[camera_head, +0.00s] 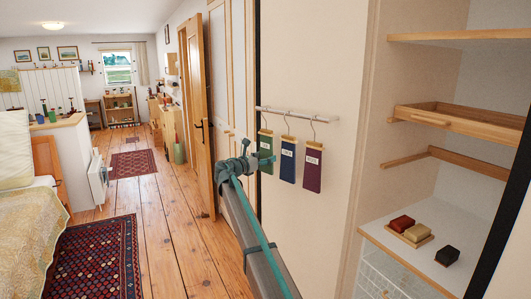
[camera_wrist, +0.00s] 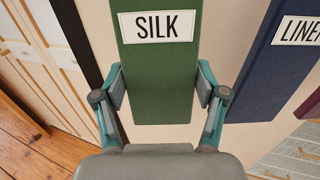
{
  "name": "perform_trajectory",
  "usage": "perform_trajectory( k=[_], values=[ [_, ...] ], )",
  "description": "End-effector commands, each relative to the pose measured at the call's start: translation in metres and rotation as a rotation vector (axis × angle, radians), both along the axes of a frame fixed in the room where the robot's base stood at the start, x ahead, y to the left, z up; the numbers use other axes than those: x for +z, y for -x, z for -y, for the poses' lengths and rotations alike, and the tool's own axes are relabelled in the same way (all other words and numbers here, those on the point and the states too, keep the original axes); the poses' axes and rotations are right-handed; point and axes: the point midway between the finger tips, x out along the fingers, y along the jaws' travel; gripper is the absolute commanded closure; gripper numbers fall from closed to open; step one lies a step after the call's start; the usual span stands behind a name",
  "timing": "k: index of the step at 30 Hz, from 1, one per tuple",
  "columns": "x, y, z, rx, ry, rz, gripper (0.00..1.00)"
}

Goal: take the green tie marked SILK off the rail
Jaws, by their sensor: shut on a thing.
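The green tie (camera_wrist: 154,75) with a white SILK label (camera_wrist: 157,25) hangs between the two fingers of my gripper (camera_wrist: 161,92) in the wrist view. The fingers are shut on its lower part from both sides. In the head view the green tie (camera_head: 265,152) hangs by a hook at the left end of the rail (camera_head: 297,115). My gripper (camera_head: 250,160) is at its left edge there, and my arm hides part of the view below. The tie hangs upright.
A blue tie (camera_head: 287,162) and a purple tie (camera_head: 312,169) hang close by on the right of the rail. The blue one, marked LINEN in part, shows in the wrist view (camera_wrist: 262,75). An open door (camera_head: 200,120) stands left. Shelves (camera_head: 450,118) are at right.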

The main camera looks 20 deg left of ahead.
Motion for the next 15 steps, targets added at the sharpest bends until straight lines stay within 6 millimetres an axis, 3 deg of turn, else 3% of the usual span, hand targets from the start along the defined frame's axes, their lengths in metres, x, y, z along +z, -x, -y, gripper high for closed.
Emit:
perform_trajectory(
  k=[7,15],
  values=[
    [0.021,0.0,0.0,0.0,0.001,0.0,0.65],
    [0.021,0.005,-0.002,0.001,0.0,0.0,0.65]
  ],
)
